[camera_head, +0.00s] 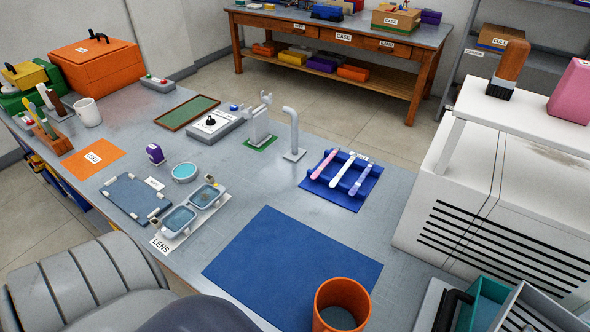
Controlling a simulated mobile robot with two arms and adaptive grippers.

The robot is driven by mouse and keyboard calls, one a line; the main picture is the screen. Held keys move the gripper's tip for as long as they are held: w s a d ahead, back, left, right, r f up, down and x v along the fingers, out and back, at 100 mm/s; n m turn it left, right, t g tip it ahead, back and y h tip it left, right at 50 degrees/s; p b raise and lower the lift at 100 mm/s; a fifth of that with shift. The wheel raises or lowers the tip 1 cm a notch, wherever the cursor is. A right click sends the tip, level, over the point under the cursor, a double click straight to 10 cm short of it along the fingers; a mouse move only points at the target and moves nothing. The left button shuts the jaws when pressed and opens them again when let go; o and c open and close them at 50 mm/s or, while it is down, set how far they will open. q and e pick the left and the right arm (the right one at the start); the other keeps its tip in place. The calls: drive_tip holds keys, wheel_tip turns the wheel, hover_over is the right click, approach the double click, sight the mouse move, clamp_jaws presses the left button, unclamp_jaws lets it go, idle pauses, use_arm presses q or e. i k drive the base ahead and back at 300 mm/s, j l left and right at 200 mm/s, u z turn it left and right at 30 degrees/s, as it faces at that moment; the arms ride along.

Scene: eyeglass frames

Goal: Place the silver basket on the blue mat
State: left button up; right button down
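The large blue mat (285,262) lies flat on the grey workbench, near the middle front of the head view. Its visible surface is bare, except that an orange cup (343,292) stands at or over its lower right corner; I cannot tell whether it touches the mat. A light grey slatted container (545,308), which may be the silver basket, is at the lower right edge, partly cut off. It is beside a teal-lined tub (483,299) with a dark handle. Neither of my grippers is in view.
A blue rack (345,180) with several coloured temple arms stands behind the mat. A bent grey post (293,135) and a lens tray (190,213) are to its left. A white slotted cabinet (490,220) rises at the right. A grey padded seat (85,283) is at lower left.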

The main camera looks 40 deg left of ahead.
sight(278, 272)
drive_tip(key=k+j+u, duration=0.1)
drive_tip(key=j, duration=0.2)
drive_tip(key=k+j, duration=0.2)
drive_tip(key=j+u, duration=0.1)
drive_tip(key=u, duration=1.2)
